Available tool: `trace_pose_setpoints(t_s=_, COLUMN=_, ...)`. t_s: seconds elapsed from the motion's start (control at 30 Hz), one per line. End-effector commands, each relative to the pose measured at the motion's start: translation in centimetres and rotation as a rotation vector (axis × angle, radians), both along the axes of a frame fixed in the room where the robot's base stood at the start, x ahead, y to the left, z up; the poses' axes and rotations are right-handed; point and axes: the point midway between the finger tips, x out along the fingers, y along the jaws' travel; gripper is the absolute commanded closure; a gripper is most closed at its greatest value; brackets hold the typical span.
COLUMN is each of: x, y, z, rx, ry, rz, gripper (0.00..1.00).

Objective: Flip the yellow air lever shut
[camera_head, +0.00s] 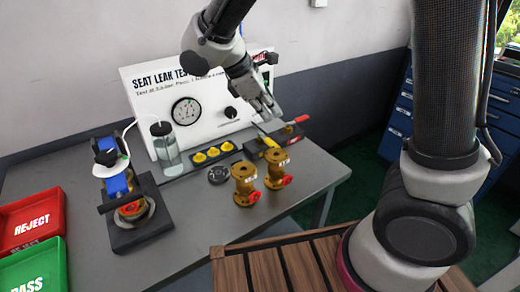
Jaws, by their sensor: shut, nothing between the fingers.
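My gripper (267,112) is shut and empty, pointing down just above and behind the yellow lever. I cannot tell whether its fingertips touch the lever. A red-handled lever (298,120) sticks out to the right of the same block. The lever's pivot is small and hard to make out.
A white seat leak panel (150,93) with a gauge stands behind. Two brass valves (244,185) (276,168) stand in front of the block. A clamped fixture (135,210), red reject tray (60,222) and green pass tray (62,258) are left. The front tabletop is clear.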

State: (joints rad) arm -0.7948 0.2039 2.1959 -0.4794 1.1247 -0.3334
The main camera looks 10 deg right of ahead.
Motion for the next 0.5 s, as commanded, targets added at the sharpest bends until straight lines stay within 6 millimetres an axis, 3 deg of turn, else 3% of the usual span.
trace_pose_setpoints(t_s=0.03, x=0.1, y=2.1, z=-1.4, rx=-0.048, ry=0.026, rz=0.079, gripper=1.0)
trace_pose_setpoints(t_s=0.2, x=0.0, y=7.8, z=-5.0, rx=-0.186, ry=0.085, rz=0.304, gripper=1.0)
trace_pose_setpoints(t_s=0.33, x=-0.4, y=10.5, z=-6.9, rx=-0.255, ry=0.111, rz=0.412, gripper=1.0)
trace_pose_setpoints(t_s=0.5, x=-0.7, y=11.9, z=-7.9, rx=-0.293, ry=0.122, rz=0.471, gripper=1.0)
